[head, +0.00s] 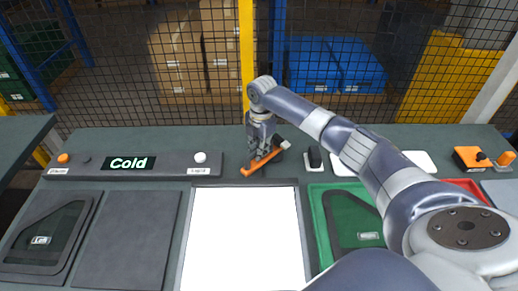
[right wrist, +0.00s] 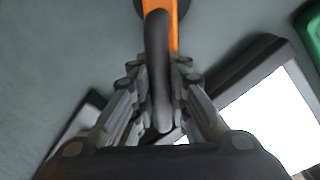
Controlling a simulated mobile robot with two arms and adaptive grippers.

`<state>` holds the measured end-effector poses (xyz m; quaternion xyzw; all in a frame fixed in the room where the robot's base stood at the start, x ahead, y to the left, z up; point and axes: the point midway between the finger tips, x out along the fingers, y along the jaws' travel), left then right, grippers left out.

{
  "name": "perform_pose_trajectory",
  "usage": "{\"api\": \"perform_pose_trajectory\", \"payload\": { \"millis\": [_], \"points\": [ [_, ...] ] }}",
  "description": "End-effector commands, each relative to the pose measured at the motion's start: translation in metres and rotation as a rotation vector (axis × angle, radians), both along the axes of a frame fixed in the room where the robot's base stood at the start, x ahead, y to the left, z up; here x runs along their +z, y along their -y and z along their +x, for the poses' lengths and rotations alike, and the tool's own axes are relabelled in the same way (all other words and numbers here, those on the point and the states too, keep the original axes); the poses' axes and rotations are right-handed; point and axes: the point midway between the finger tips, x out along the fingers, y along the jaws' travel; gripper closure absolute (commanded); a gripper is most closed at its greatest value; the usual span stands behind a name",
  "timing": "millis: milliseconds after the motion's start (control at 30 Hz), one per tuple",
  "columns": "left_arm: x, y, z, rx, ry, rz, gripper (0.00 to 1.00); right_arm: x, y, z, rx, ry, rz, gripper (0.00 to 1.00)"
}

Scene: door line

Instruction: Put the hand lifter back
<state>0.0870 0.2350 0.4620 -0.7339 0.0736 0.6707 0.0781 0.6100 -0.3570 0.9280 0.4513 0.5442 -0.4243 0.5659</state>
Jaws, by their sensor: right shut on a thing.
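The hand lifter (head: 262,162) is an orange bar with a dark grip and a dark round part partly hidden behind it. It is at the back of the grey-green bench, behind the bright white panel. My right gripper (head: 259,150) comes down on it from above. In the right wrist view, the orange bar (right wrist: 173,30) runs up the picture, and my right gripper (right wrist: 158,75) is shut on its black handle (right wrist: 158,50). I cannot tell whether the lifter touches the bench. My left gripper is not in view.
The white panel (head: 245,235) lies in front. A green tray (head: 318,215) and an orange device (head: 470,158) are further right. A mesh fence (head: 300,50) closes the back.

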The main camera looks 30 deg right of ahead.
Motion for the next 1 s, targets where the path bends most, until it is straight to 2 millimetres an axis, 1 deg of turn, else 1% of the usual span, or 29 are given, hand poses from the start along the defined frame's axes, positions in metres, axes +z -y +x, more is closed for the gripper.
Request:
{"api": "perform_pose_trajectory", "payload": {
  "millis": [367, 400, 467, 500, 833, 933, 1000],
  "points": [
    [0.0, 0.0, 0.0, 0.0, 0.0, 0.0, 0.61, -0.004, 0.0, 0.001, 0.001, 0.002, 0.0, 1.0],
    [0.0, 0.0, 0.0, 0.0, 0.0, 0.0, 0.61, -0.005, 0.0, 0.0, 0.001, 0.0, 0.0, 0.81],
    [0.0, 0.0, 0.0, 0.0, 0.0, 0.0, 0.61, -0.005, 0.0, 0.0, 0.001, 0.0, 0.0, 0.67],
    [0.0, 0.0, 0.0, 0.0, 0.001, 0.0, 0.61, -0.005, 0.0, 0.0, 0.001, 0.0, 0.0, 0.65],
    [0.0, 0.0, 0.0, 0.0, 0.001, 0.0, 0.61, -0.002, 0.0, 0.0, 0.0, 0.001, 0.0, 0.65],
    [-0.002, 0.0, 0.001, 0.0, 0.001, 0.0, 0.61, 0.004, 0.0, 0.001, 0.0, 0.003, 0.0, 0.65],
    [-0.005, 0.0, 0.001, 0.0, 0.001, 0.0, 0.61, 0.014, 0.0, 0.001, 0.0, 0.005, 0.0, 0.65]
  ]
}}
